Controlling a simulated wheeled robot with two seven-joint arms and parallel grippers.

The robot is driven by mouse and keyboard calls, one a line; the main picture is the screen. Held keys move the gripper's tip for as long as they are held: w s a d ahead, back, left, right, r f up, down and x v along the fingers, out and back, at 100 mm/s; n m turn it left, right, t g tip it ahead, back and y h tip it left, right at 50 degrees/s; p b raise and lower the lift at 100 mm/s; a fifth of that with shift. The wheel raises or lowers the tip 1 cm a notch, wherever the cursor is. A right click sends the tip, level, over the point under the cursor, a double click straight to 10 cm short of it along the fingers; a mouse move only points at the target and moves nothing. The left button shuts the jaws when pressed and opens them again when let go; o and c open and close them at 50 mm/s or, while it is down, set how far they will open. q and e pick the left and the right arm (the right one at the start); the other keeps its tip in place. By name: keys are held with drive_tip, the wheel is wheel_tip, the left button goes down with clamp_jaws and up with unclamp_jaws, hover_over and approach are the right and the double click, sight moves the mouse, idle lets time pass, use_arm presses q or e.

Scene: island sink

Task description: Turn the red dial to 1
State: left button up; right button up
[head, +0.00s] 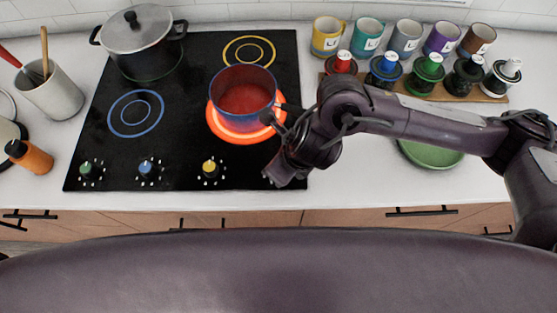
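The black cooktop (190,110) has a row of dials along its front edge. The green dial (86,168), blue dial (146,168) and yellow dial (210,168) show; no red dial can be seen. My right gripper (277,180) is over the front right corner of the cooktop, right of the yellow dial, and covers the area at the end of the row. Its fingers are too small and dark to tell whether they are open or hold anything. My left gripper is not in view. The burner under the blue pot (242,95) with red contents glows orange-red (222,130).
A large lidded pot (140,45) stands at the back left. A utensil crock (50,90) and orange bottle (30,158) are at far left. Several mugs (368,38) and lidded jars (425,75) line the back right. A green plate (430,158) lies behind my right arm.

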drive_tip(key=shift+r, duration=0.1)
idle(0.4)
drive_tip(key=o, duration=1)
drive_tip(key=shift+c, duration=0.2)
drive_tip(key=v, duration=0.7)
drive_tip(key=shift+r+p, duration=0.3)
drive_tip(key=shift+p, duration=0.1)
drive_tip(key=shift+s+d, duration=0.15)
